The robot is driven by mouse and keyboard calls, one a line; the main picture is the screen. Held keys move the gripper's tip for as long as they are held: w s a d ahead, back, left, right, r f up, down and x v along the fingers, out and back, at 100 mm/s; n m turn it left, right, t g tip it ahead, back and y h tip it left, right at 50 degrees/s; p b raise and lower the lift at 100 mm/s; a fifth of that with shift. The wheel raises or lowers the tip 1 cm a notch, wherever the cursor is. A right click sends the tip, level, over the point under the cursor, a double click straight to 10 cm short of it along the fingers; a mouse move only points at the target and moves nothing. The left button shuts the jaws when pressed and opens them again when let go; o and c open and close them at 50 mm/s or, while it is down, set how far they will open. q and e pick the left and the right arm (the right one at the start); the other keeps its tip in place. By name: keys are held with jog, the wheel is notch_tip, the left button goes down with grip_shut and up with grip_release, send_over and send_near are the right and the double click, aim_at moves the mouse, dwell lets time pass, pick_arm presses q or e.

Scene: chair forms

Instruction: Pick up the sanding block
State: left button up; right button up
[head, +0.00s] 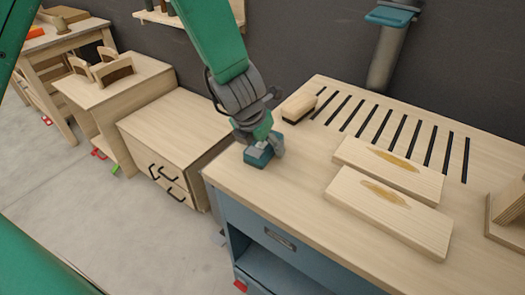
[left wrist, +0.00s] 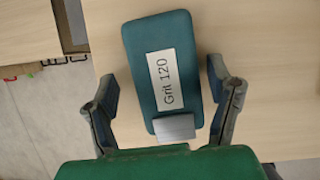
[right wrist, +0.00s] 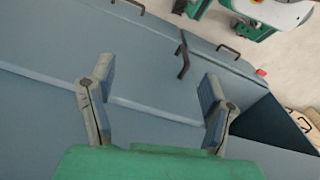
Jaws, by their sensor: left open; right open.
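The sanding block (left wrist: 145,50) is a teal block with a white "Grit 120" label and a grey piece at its near end. It lies on the light wooden bench top. In the head view the block (head: 257,157) is near the bench's left corner, partly hidden by my left gripper (head: 264,145). In the left wrist view my left gripper (left wrist: 165,90) is open, with one finger on each side of the block and gaps between. My right gripper (right wrist: 155,88) is open and empty, in front of a blue-grey cabinet face.
Two wooden boards (head: 388,168) (head: 385,213) with darker patches lie right of the block on the bench top (head: 285,180). A wooden-backed brush (head: 298,106) and a slotted area lie behind. A drawer cabinet (head: 175,122) stands left. The right wrist view shows cabinet handles (right wrist: 183,60).

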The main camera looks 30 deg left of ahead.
pick_arm(q)
jog(key=shift+w+f, duration=0.25)
jog(key=shift+f, duration=0.1)
jog(key=shift+d+r, duration=0.15)
jog(key=shift+d, duration=0.15)
jog(key=shift+s+d, duration=0.1)
jog(key=shift+d, duration=0.05)
jog(key=shift+c, duration=0.8)
jog(key=shift+d, duration=0.1)
jog(key=c, duration=1.1)
jog(key=shift+a, duration=0.2)
jog(key=shift+c, duration=0.8)
jog(key=shift+a+r, duration=0.15)
jog(key=shift+r, duration=0.1)
jog(key=r+p, duration=0.2)
jog(key=r, duration=0.1)
jog(key=r+p, duration=0.1)
jog(key=r, duration=0.2)
jog(key=r+p, duration=0.2)
jog(key=r, duration=0.1)
jog(key=shift+d+r+p, duration=0.25)
jog(key=shift+r+p, duration=0.05)
jog(key=shift+r, duration=0.05)
pick_arm(e)
jog(key=r, duration=0.5)
jog(key=shift+d, duration=0.35)
pick_arm(q)
jog(key=shift+a+f, duration=0.1)
